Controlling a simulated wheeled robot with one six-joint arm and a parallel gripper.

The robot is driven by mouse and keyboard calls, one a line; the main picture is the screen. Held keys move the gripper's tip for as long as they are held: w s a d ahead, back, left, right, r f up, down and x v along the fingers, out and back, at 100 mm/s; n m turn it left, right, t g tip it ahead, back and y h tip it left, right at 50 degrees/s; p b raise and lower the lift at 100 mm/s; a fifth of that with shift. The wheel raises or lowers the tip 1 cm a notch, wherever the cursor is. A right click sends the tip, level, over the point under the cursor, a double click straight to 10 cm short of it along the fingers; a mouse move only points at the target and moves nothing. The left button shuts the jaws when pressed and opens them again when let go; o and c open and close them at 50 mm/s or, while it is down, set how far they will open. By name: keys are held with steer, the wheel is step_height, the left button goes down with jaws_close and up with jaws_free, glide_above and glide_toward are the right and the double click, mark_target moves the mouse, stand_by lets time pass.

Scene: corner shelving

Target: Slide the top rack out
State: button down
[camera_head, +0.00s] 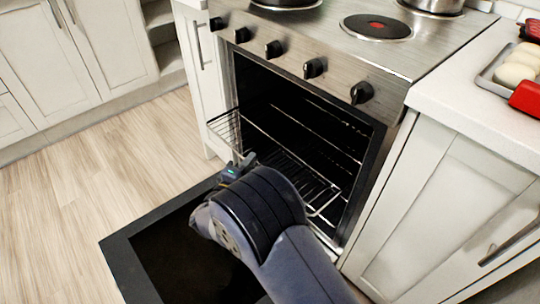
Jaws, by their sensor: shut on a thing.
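The oven (232,90) stands with its black door (150,262) folded down. A wire rack (224,124) sticks partly out of the oven opening over the door, with its left front corner clear of the frame. The rest of the rack runs back to the right into the dark cavity. My gripper (245,160) is at the rack's front edge, shut on it. My arm hides part of the rack's front and much of the door. The fingertips are small and partly hidden, so the exact grip on the wire is unclear.
Several black knobs (314,68) line the panel above the opening. Pots (438,5) stand on the stove top. A tray (487,80) with pale round items and a red object (526,98) lie on the right counter. White cabinets flank the oven. The wooden floor (95,190) at left is clear.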

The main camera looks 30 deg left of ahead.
steer(key=s+a+b, duration=0.1)
steer(key=s+a, duration=0.1)
steer(key=s, duration=0.5)
steer(key=c, duration=1.5)
jaws_free()
steer(key=s, duration=0.3)
steer(key=s+p, duration=0.1)
steer(key=s, duration=0.3)
steer(key=s+d+p, duration=0.1)
steer(key=s, duration=0.2)
steer(key=shift+s+d, duration=0.1)
steer(key=shift+s, duration=0.25)
steer(key=shift+w, duration=0.1)
